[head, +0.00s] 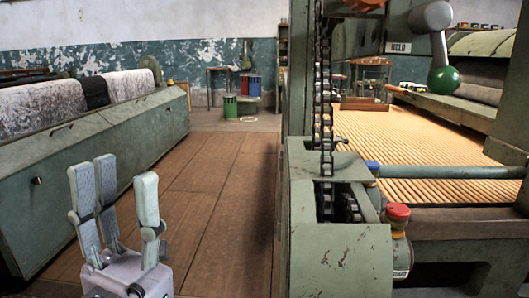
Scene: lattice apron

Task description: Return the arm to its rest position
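My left gripper (120,184) shows at the lower left, its pale grey fingers pointing up. Two fingers stand side by side on the left and one stands apart on the right. The gap between them is open and empty, with the brown floor visible behind. The gripper touches nothing that I can see. Its arm is mostly out of view below the picture. My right gripper is not in view.
A green machine with a chain (323,100) and a red button (398,211) fills the right. A lever with a green knob (443,80) hangs above a slatted bed (425,150). A long green cabinet (100,150) lines the left. The wooden floor (215,190) between is clear.

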